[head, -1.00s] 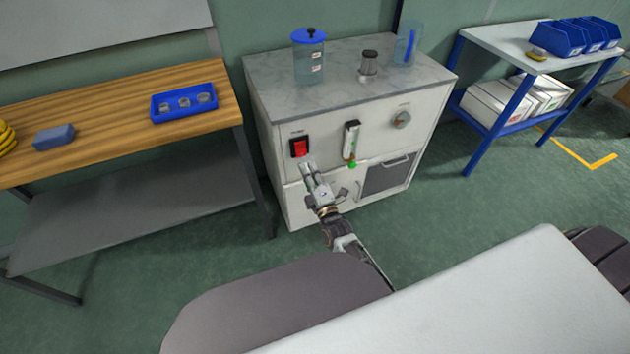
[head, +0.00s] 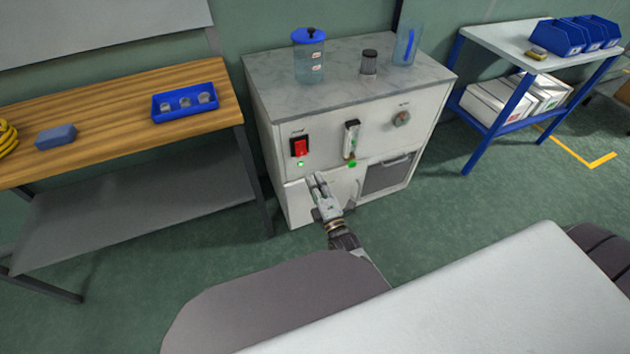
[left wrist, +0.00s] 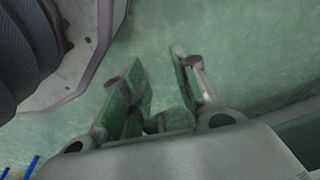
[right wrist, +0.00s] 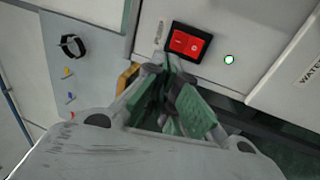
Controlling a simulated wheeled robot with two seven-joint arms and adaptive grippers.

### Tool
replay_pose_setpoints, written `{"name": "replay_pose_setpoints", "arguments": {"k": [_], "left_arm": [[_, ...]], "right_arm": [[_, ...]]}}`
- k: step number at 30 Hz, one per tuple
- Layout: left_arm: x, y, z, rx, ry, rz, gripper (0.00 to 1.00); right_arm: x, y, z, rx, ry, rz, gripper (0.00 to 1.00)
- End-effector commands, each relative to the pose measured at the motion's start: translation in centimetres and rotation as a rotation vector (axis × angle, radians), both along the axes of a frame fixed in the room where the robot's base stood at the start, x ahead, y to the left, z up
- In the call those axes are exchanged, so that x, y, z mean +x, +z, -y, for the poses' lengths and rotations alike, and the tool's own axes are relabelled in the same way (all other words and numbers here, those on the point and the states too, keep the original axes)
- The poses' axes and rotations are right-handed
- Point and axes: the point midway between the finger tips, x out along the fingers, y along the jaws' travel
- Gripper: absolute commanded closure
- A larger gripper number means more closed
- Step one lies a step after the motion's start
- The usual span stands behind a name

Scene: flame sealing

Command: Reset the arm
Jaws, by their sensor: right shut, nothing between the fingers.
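My right gripper (head: 316,182) is in front of the white cabinet (head: 300,203), below its red rocker switch (head: 300,146). Its fingers are together and hold nothing. In the right wrist view, the shut fingertips (right wrist: 170,68) appear just below the red switch (right wrist: 188,43), with a lit green lamp (right wrist: 229,59) beside it. The green lamp (head: 300,164) also shows in the head view under the switch. My left gripper (left wrist: 160,75) shows only in the left wrist view, with its fingers apart and nothing between them, over green floor.
The cabinet top holds a blue-lidded jar (head: 309,57), a small dark-capped jar (head: 369,62) and a clear container (head: 405,45). A wooden bench (head: 100,110) with a blue tray (head: 184,103) stands left. A blue-legged table (head: 490,45) stands right.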

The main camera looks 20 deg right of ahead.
Motion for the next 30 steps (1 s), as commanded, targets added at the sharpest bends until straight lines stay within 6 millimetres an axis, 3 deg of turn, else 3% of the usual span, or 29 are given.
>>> {"name": "replay_pose_setpoints", "arguments": {"k": [10, 14, 20, 30], "left_arm": [[0.0, 0.0, 0.0, 0.000, 0.000, -0.001, 0.70], [-0.3, -0.2, -0.2, 0.002, -0.001, -0.004, 0.70], [-1.3, -1.0, -0.8, 0.010, -0.001, -0.010, 0.70], [-4.2, -3.1, -2.7, 0.029, -0.005, -0.025, 0.70]], "right_arm": [[0.0, -0.1, 0.0, 0.002, 0.001, -0.003, 1.00], [0.0, -1.1, -0.1, 0.022, 0.012, -0.030, 1.00], [-0.6, -5.8, -0.6, 0.116, 0.049, -0.156, 1.00], [-4.7, -18.3, -0.7, 0.384, 0.068, -0.504, 1.00]]}}
